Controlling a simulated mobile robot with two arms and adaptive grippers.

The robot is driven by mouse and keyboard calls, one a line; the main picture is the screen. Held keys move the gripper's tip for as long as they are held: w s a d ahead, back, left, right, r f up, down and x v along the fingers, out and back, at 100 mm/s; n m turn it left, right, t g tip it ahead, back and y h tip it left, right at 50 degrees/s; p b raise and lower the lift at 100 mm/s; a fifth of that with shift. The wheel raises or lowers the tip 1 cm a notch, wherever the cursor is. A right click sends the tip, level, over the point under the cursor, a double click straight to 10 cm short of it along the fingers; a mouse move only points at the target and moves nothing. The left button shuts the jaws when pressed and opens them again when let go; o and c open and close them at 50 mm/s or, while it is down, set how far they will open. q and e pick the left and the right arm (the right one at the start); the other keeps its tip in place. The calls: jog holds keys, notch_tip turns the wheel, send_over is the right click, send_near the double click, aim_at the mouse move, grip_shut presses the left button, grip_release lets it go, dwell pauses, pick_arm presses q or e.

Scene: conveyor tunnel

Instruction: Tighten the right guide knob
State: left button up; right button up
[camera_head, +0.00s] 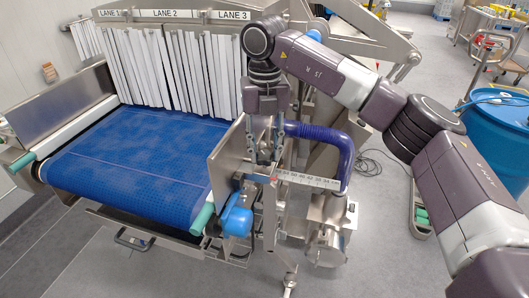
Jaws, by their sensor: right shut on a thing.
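My right gripper (265,148) points down beside the steel side plate (229,160) at the right front corner of the conveyor. Its fingers are closed around the right guide knob, which they and the gripper body mostly hide. I cannot make out the knob's shape or how far it is turned. My right arm reaches in from the right edge. My left gripper is not in view.
The blue belt (135,165) runs under white strip curtains (180,70). A purple hose (335,140), a ruler scale (305,180) and a blue motor (236,218) sit close around my gripper. A blue drum (497,135) stands at right. Grey floor is free in front.

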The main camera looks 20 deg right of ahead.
aim_at(265, 154)
jog(key=m+b, duration=0.1)
jog(key=m, duration=0.3)
jog(key=shift+f+m, duration=0.15)
jog(key=shift+m, duration=0.15)
jog(key=shift+m+b, duration=0.75)
jog(key=shift+m, duration=1.25)
jog(key=o, duration=1.2)
jog(key=shift+c, duration=0.2)
jog(key=shift+r, duration=0.25)
notch_tip(265, 154, up, 12)
jog(key=shift+f, duration=0.15)
